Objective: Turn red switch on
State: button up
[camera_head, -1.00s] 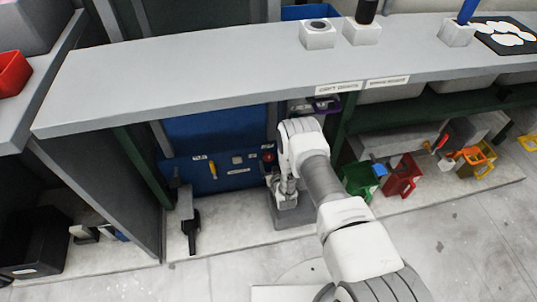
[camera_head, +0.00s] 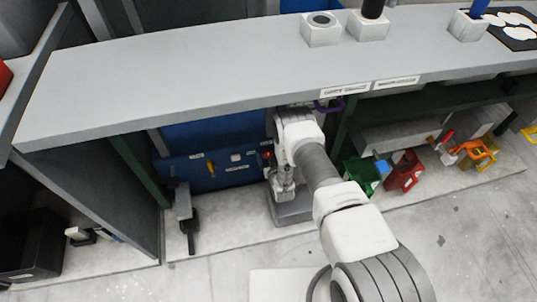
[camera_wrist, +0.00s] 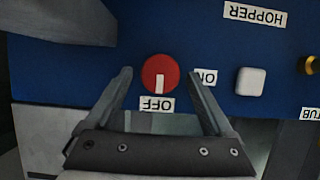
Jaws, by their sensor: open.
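The red switch (camera_wrist: 160,74) is a round red knob with a white pointer on the blue panel (camera_head: 230,172). In the wrist view its pointer lines up with the OFF label (camera_wrist: 157,104); the ON label (camera_wrist: 206,77) is to its right. My gripper (camera_wrist: 157,75) is open, its two fingers on either side of the knob, with a gap to each. I cannot tell whether the fingertips reach the panel. In the head view the switch (camera_head: 267,155) shows as a small red spot just left of my arm, and my fingers are hidden there.
A white square button (camera_wrist: 250,81) and a brass knob (camera_wrist: 313,64) are on the panel to the right in the wrist view. The grey bench top (camera_head: 200,75) overhangs the panel. Green (camera_head: 360,178) and red (camera_head: 404,172) containers stand right of my arm.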

jog(key=c, duration=1.3)
jog(key=shift+c, duration=0.2)
jog(key=n+h, duration=0.1)
jog(key=n, duration=0.1)
jog(key=shift+a+n+h, duration=0.3)
jog(key=shift+n+h, duration=0.1)
jog(key=n+h, duration=0.1)
jog(key=n+t, duration=0.1)
jog(key=n, duration=0.1)
jog(key=shift+s+a+f+h, duration=0.1)
jog(key=shift+a+f+h, duration=0.1)
jog(key=shift+h, duration=0.2)
jog(key=n, duration=0.1)
jog(key=n+t+h, duration=0.1)
jog(key=n, duration=0.1)
jog(key=shift+f+n+t+h, duration=0.2)
jog(key=shift+n+t+h, duration=0.1)
jog(key=n, duration=0.2)
jog(key=n+t, duration=0.1)
jog(key=n, duration=0.1)
jog(key=shift+f+t+h, duration=0.15)
jog(key=shift+t+h, duration=0.15)
jog(key=shift+h, duration=0.1)
